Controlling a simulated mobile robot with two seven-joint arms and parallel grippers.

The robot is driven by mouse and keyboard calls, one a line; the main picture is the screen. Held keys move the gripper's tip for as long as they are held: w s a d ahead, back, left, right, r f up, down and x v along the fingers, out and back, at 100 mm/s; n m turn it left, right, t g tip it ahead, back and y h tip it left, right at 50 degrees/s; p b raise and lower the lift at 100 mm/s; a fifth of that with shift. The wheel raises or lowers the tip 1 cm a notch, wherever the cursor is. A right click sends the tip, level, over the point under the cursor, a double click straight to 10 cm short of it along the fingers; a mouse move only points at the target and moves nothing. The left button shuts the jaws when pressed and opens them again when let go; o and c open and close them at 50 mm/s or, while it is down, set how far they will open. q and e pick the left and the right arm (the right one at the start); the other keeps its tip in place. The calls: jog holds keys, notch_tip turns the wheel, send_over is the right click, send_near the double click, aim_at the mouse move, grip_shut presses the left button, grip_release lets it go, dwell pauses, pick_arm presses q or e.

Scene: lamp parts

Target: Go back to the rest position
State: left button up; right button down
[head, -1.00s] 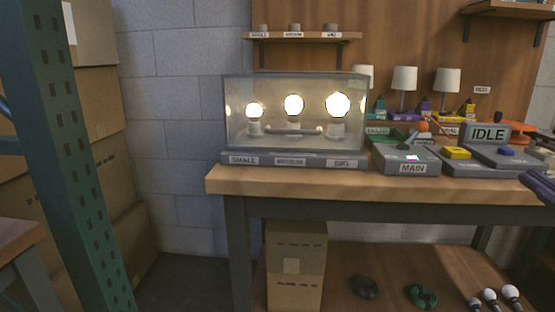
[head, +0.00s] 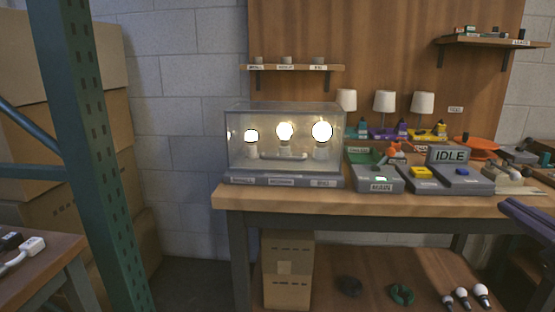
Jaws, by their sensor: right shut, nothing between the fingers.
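My right gripper (head: 512,210) shows at the right edge, dark purple, in front of the workbench's (head: 400,204) right end. Its fingers are shut with nothing between them. The rest of that arm is out of frame. My left gripper is not in view. On the bench a clear case (head: 285,140) holds three lit bulbs, labelled by size along its base.
Three white-shaded lamps (head: 384,102) stand at the back of the bench. A cardboard box (head: 288,275) and loose bulbs (head: 462,296) are below. A green post (head: 95,170) rises at left, beside another table (head: 45,265) with a black-and-white item on it.

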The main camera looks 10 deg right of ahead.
jog(key=s+a+r+g+y+p, duration=0.1)
jog(key=s+a+r+g+p, duration=0.3)
jog(key=r+p, duration=1)
jog(key=s+a+r+m+g+y+p, duration=0.1)
jog(key=s+a+r+g+p, duration=0.4)
jog(key=s+a+r+p, duration=0.4)
jog(key=s+a+r+m+g+y+p, duration=0.1)
jog(key=s+a+r+g+p, duration=0.3)
jog(key=s+r+p, duration=0.6)
notch_tip(320, 180, up, 10)
jog(key=a+p, duration=0.2)
jog(key=p, duration=1.4)
jog(key=shift+s+a+f+g, duration=0.15)
jog(key=shift+s+f+g, duration=0.1)
jog(key=shift+g, duration=0.05)
